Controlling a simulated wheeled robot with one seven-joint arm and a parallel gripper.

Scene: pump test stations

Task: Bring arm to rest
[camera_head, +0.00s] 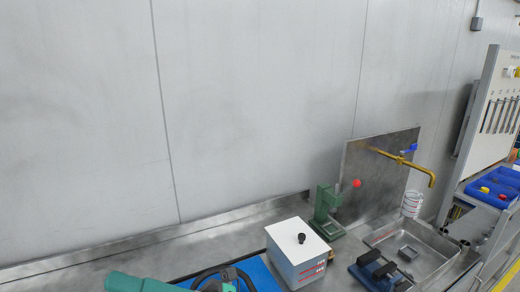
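My gripper is not in view, and no part of my arm can be made out with certainty. The steel workbench (120,262) runs along the bottom of the picture. At its lower left is a teal-green cylindrical body (140,284), cut off by the lower edge. Beside it a black curved part (208,274) lies over a blue mat (262,276). What these parts belong to is mostly out of frame.
A white box (290,246) with a black knob stands right of the mat. Behind it are a green press (328,215) with a red ball and a brass tap (405,162). A blue vise (374,272) sits by the sink (440,238). A tool board (490,110) stands far right.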

